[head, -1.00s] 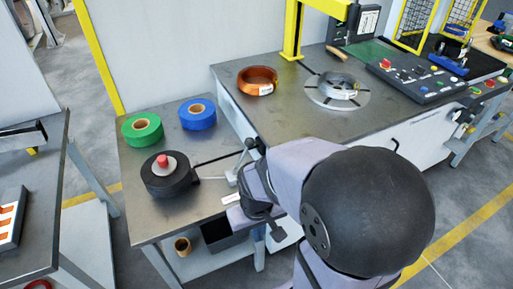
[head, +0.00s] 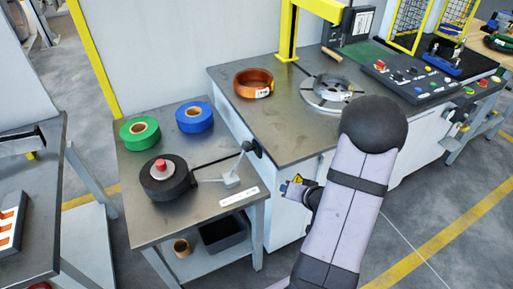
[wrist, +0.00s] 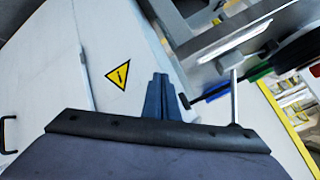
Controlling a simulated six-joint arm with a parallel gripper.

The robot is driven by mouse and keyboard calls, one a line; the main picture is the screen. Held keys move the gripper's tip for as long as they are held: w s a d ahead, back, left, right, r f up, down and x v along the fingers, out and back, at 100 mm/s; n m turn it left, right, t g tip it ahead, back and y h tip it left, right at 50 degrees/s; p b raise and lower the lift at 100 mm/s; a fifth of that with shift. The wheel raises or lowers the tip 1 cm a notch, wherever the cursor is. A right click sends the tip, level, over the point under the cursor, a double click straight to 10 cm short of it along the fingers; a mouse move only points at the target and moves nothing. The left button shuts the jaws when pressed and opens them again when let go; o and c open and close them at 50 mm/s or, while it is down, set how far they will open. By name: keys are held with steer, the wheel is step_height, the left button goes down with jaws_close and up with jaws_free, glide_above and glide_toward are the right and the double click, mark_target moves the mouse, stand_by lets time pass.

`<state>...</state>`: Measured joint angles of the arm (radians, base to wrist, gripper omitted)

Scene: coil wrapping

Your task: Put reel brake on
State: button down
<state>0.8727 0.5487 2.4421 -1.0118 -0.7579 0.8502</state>
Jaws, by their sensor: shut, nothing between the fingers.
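The black tape reel (head: 167,178) with a red knob (head: 160,164) on top sits on the small side table. A thin black rod (head: 218,160) runs from beside it to a black knob (head: 253,148). A light grey lever piece (head: 232,175) stands at the table's right side, near the rod; I cannot tell whether it is the brake or how it is set. My gripper (wrist: 160,82) is shut and empty in the wrist view, before a white panel with a yellow warning sign (wrist: 118,74). In the head view it is right of the side table, partly hidden by my arm.
Green (head: 140,131) and blue (head: 195,117) tape rolls lie behind the reel. The main bench (head: 270,130) holds a copper coil (head: 254,83), a grey ring fixture (head: 330,93) and a control panel (head: 420,80). The side table's front right edge has a white label (head: 239,197).

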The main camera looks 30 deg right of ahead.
mark_target(240, 160)
steer(key=w+a+r+m+t+y+b, duration=0.2)
steer(key=a+r+m+t+b, duration=0.2)
steer(key=r+m+t, duration=0.5)
steer(key=shift+r+m, duration=0.15)
steer(key=shift+m, duration=2.65)
steer(key=w+a+p, duration=0.1)
steer(key=w, duration=0.8)
steer(key=shift+w+r, duration=0.3)
steer(key=shift+w, duration=0.1)
steer(key=shift+a+r, duration=0.1)
